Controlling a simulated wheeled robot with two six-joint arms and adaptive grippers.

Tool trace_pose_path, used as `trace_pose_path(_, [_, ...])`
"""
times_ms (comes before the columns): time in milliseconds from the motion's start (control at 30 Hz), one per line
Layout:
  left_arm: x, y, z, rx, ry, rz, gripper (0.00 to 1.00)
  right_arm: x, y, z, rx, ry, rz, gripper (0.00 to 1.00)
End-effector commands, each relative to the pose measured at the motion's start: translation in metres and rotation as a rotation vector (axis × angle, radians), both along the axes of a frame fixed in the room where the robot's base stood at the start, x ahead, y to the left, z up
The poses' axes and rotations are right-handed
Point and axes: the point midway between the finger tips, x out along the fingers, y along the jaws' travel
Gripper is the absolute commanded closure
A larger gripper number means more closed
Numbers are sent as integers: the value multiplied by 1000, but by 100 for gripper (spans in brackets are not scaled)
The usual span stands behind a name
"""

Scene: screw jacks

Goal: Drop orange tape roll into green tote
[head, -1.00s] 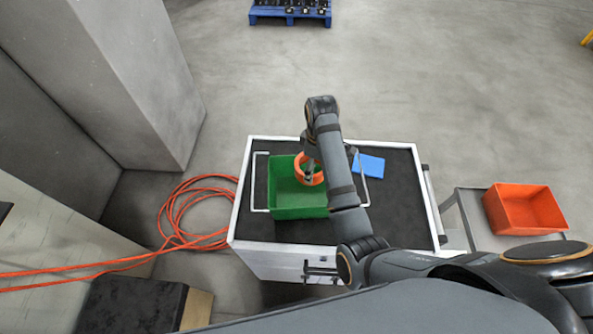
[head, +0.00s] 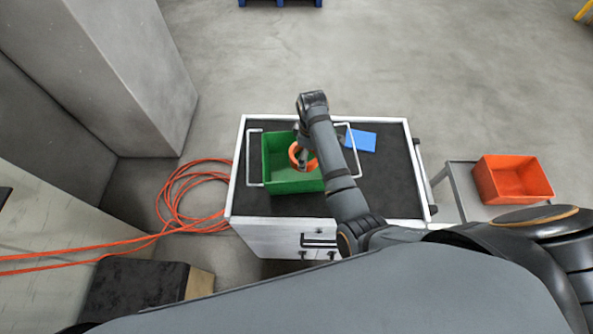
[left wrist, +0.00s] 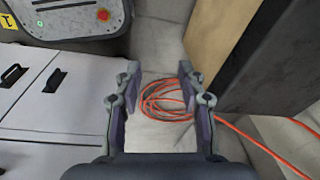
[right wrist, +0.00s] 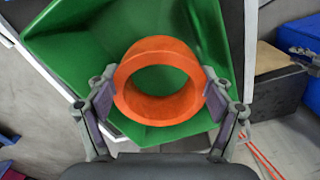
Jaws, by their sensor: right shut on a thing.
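The orange tape roll (right wrist: 158,108) is gripped between the two fingers of my right gripper (right wrist: 158,92) in the right wrist view. In the head view the roll (head: 293,154) shows at the green tote's opening, partly hidden by my right gripper (head: 304,160). The green tote (head: 280,187) stands on the cart's dark top; its green inside fills the area behind the roll in the right wrist view (right wrist: 75,60). How high the roll hangs over the tote floor is hard to tell. My left gripper (left wrist: 158,95) is open and empty, over the floor.
The white cart (head: 238,170) has wire handles and a blue flat item (head: 361,140) on its top. An orange bin (head: 513,180) stands on a grey stand to the right. An orange hose (head: 180,195) lies coiled on the floor at the left, near a grey pillar (head: 125,80).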

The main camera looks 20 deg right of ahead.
Motion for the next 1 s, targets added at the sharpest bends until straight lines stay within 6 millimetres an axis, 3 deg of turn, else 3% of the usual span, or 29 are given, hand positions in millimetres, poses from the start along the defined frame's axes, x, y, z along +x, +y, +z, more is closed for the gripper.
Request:
trace_pose_path(33, [-10,0,-1,0,14,0,60,0,0,0,-1,-1,0,16])
trace_pose_path(167, [-25,0,-2,0,37,1,60,0,0,0,0,-1,0,0])
trace_pose_path(533, [-8,3,0,4,11,-1,60,0,0,2,0,-1,0,0])
trace_pose_path(900, [-12,2,-1,1,17,0,60,1,0,64,0,-5,0,0])
trace_pose_path(1000, [-12,1,-1,1,17,0,60,0,0,73,0,-1,0,0])
